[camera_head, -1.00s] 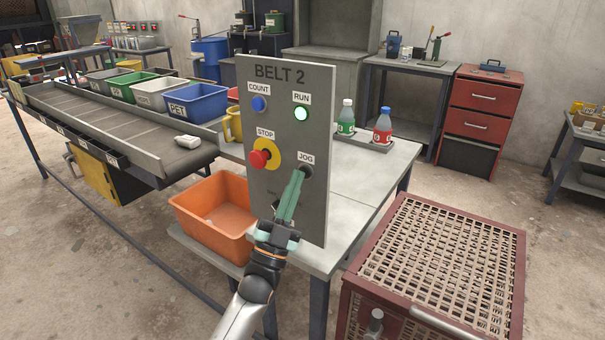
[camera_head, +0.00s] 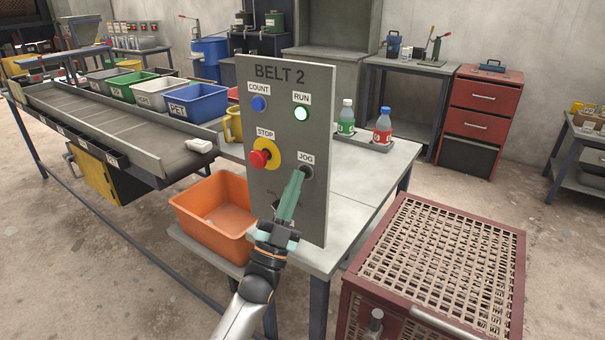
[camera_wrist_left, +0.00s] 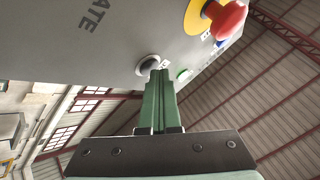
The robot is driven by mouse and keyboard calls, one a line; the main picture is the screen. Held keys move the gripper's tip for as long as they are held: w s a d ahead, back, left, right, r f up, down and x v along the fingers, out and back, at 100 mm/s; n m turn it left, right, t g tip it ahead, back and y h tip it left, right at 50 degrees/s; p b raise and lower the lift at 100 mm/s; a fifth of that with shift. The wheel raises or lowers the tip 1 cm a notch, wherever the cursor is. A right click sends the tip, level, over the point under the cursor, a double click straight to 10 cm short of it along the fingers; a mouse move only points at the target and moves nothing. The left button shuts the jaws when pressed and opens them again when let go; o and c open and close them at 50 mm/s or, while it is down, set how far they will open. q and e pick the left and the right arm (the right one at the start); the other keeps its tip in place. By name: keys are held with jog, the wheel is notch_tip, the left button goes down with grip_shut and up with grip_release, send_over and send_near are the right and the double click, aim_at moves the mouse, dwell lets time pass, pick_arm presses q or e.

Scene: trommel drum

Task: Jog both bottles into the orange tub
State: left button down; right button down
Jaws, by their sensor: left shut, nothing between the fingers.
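My left gripper (camera_head: 299,174) is shut and empty, its fingertips at the JOG button (camera_head: 308,171) on the grey BELT 2 panel (camera_head: 285,215). In the left wrist view the closed fingers (camera_wrist_left: 155,75) meet the round button (camera_wrist_left: 148,63) and appear to touch it. A white object (camera_head: 200,145), perhaps a bottle, lies near the end of the belt (camera_head: 150,142). A green-labelled bottle (camera_head: 346,119) and a red-labelled bottle (camera_head: 383,126) stand upright in a tray behind the panel. My right gripper is out of view.
The panel carries a red STOP button (camera_head: 259,159), a blue COUNT button (camera_head: 259,104) and a lit RUN lamp (camera_head: 301,113). Several bins, including a blue PET bin (camera_head: 197,107), line the belt's far side. A red mesh-topped cage (camera_head: 440,262) stands at the right front.

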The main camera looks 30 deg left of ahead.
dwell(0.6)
pick_arm(q)
jog(key=shift+s+p, duration=0.45)
jog(key=shift+s, duration=0.4)
jog(key=shift+s+a+p, duration=0.15)
jog(key=shift+s+p, duration=0.35)
jog(key=shift+s, duration=0.75)
jog(key=shift+s+a+p, duration=0.1)
jog(key=shift+s+p, duration=0.4)
jog(key=shift+s, duration=0.75)
